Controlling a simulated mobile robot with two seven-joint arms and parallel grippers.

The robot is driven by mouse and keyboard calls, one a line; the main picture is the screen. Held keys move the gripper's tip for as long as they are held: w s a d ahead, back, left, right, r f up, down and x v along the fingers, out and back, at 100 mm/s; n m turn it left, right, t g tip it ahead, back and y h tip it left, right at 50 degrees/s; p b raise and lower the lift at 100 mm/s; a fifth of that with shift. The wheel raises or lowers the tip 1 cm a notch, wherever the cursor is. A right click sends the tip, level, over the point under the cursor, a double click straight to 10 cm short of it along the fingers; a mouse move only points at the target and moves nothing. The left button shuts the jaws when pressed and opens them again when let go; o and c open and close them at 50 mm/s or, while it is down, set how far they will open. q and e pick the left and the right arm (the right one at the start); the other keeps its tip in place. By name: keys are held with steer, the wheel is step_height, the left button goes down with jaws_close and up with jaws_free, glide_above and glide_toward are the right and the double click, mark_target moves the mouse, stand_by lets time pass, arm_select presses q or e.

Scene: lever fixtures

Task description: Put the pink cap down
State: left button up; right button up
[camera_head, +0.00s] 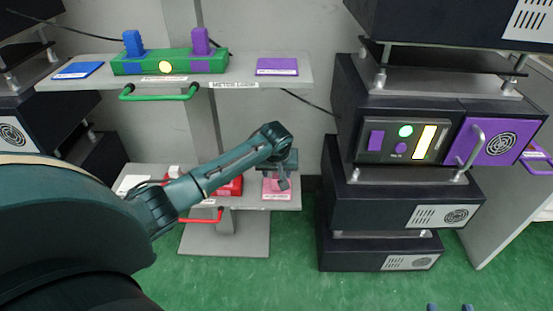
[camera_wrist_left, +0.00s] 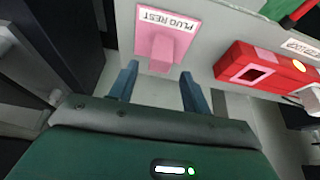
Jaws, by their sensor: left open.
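The pink cap (camera_wrist_left: 158,52) is on the pink rest pad (camera_wrist_left: 182,22) labelled "PLUG REST" in the left wrist view. In the head view this pad (camera_head: 272,188) is at the right end of the lower shelf, and my gripper mostly hides the cap. My left gripper (camera_wrist_left: 160,76) is open, its fingers apart and the cap just beyond the tips, between their lines. It also shows over the pad in the head view (camera_head: 284,178). Two fingertips of my right gripper (camera_head: 450,307) show, apart, at the bottom edge of the head view.
A red fixture (camera_wrist_left: 265,70) with a pink-edged socket is beside the pad. Above, an upper shelf (camera_head: 240,84) holds a green fixture (camera_head: 170,62) with blue and purple plugs. Black equipment boxes (camera_head: 400,195) stand to the right. Green floor (camera_head: 290,275) is clear between.

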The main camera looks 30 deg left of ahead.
arm_select(q)
steer(key=p+v, duration=0.3)
steer(key=v, duration=0.6)
steer(key=s+d+f+m+t+h, duration=0.2)
steer(key=s+d+f+m, duration=0.1)
steer(key=s+d, duration=0.3)
steer(key=s+d+f+m+t+h, duration=0.2)
steer(key=s+d+f+m+h, duration=0.15)
steer(key=d, duration=0.55)
steer(key=s+d+r+m+t+h, duration=0.2)
steer(key=s+d+r+m+t, duration=0.3)
steer(key=s+r, duration=0.6)
steer(key=shift+s+d+r+t, duration=0.25)
steer(key=shift+s+d+t, duration=0.15)
steer(key=shift+s, duration=0.15)
arm_select(e)
steer(key=g, duration=0.1)
steer(key=d+m+g+h, duration=0.1)
steer(key=shift+s+g+h, duration=0.3)
steer(key=shift+s, duration=0.05)
steer(key=shift+f, duration=0.1)
